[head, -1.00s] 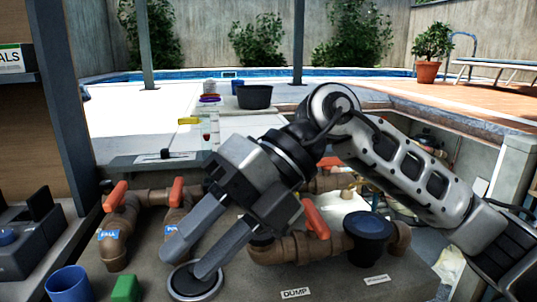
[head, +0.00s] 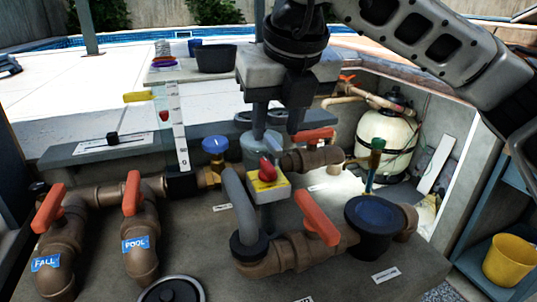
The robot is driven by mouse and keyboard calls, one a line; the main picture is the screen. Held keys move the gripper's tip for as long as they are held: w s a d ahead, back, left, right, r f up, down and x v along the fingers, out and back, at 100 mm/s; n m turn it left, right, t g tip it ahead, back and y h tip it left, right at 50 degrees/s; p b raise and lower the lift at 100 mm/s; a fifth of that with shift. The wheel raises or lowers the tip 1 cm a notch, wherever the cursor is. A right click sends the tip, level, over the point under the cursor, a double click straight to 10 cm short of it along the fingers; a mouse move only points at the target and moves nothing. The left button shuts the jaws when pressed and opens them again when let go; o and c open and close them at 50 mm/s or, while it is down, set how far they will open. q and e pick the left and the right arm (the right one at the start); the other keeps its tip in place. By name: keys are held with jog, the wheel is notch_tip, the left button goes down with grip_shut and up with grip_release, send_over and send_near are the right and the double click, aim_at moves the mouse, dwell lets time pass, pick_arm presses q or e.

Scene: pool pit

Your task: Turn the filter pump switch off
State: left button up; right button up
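A red rotary knob (head: 267,170) on a yellow-faced box (head: 270,187) looks like the pump switch. It sits in the middle of the head view, among the brown pipes and beside a bent grey pipe. No label is readable on it, and I cannot tell its on or off position. My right gripper (head: 277,132) points down just above the knob in the picture. Its two fingers are apart with nothing between them. I cannot tell how far it is in depth from the knob. A greyish cylinder behind the fingers is partly hidden. My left gripper is not in view.
Orange valve handles (head: 317,218) stand close to the box, with two more at left above the "FALL" and "POOL" labels. A blue-topped valve (head: 215,146) is left of the knob. A dark round lid (head: 376,216) is to the right. A cream tank (head: 386,139) stands behind.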

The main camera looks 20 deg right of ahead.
aim_at(268, 163)
jog(key=x, duration=0.8)
jog(key=shift+w+f+p, duration=0.1)
jog(key=shift+p, duration=0.2)
grip_shut()
